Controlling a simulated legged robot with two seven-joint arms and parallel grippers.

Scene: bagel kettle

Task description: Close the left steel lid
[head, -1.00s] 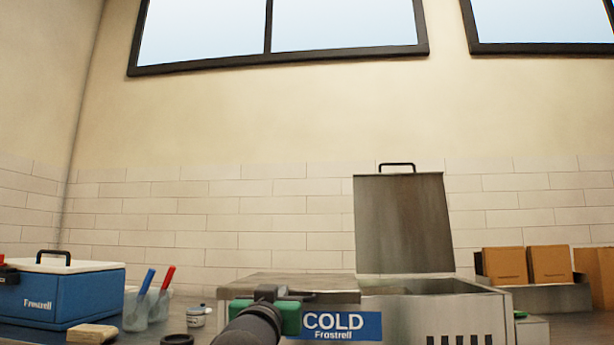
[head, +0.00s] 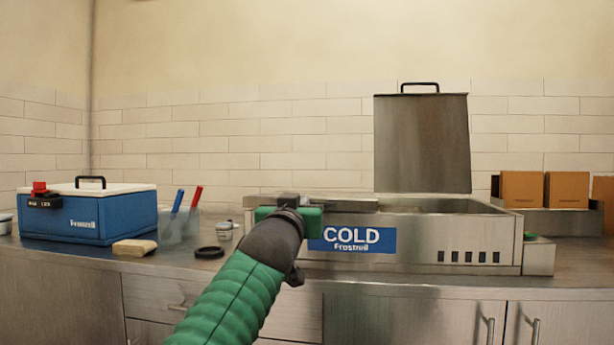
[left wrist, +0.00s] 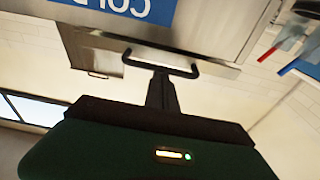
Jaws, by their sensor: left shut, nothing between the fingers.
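The left steel lid (head: 345,204) lies flat, looking closed, over the left part of the steel COLD unit (head: 440,232). My left gripper (head: 288,200), at the end of a green-sleeved arm, is at the lid's front edge and hides part of it. In the left wrist view, which is upside down, the shut gripper fingers (left wrist: 160,88) point at a black bar handle (left wrist: 150,66). They overlap it in the picture; I cannot tell whether they touch. Nothing is held. My right gripper is not in view.
The right lid (head: 422,145) stands upright, open, its well (head: 430,205) uncovered. A blue cooler (head: 90,215), sponge (head: 134,247), black ring (head: 207,253) and cups with markers (head: 180,222) are left. Brown boxes (head: 545,188) stand right. The counter front is mostly clear.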

